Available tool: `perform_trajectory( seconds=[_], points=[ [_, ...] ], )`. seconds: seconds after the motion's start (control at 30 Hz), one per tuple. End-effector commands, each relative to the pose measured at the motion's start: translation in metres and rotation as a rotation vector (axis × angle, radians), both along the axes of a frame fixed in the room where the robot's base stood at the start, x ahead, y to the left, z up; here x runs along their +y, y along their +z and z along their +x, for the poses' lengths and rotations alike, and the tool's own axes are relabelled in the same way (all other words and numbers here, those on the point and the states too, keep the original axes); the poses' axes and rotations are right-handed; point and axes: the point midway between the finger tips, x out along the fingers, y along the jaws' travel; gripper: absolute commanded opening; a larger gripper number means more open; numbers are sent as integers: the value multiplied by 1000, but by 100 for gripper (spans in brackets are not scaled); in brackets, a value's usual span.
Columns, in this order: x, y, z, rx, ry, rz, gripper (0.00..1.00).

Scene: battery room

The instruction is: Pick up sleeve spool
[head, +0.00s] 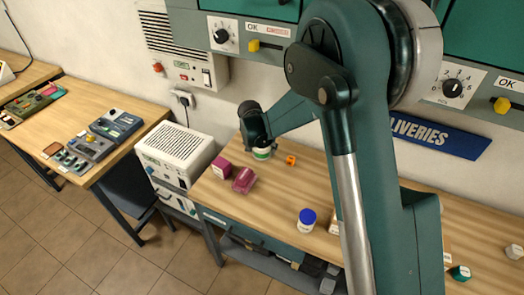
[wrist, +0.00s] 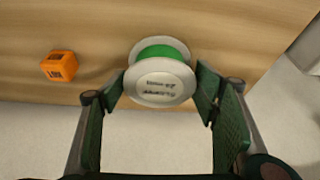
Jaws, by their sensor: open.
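The sleeve spool (wrist: 160,80) is white with a green winding between its flanges. In the wrist view its labelled white end faces the camera. In the head view the spool (head: 262,153) is at the back of the wooden table, partly hidden by my gripper (head: 256,136). My gripper (wrist: 161,92) is open, its dark green fingers on the left and right of the spool. The spool's near end shows between the fingertips. Gaps look narrow, and I cannot tell whether either finger touches it.
An orange cube (head: 290,160) stands close to the spool; the wrist view shows it too (wrist: 58,67). A magenta box (head: 221,167), a pinkish item (head: 244,180) and a blue-lidded jar (head: 307,220) are on the wooden table (head: 270,200). The wall is behind.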

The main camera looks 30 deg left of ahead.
Motion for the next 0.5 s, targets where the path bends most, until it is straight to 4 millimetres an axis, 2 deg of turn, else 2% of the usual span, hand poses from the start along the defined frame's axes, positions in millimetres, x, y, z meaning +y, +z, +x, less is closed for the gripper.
perform_trajectory(
  seconds=[0.5],
  points=[
    [0, 0, 0, 0, 0, 0, 60]
  ],
)
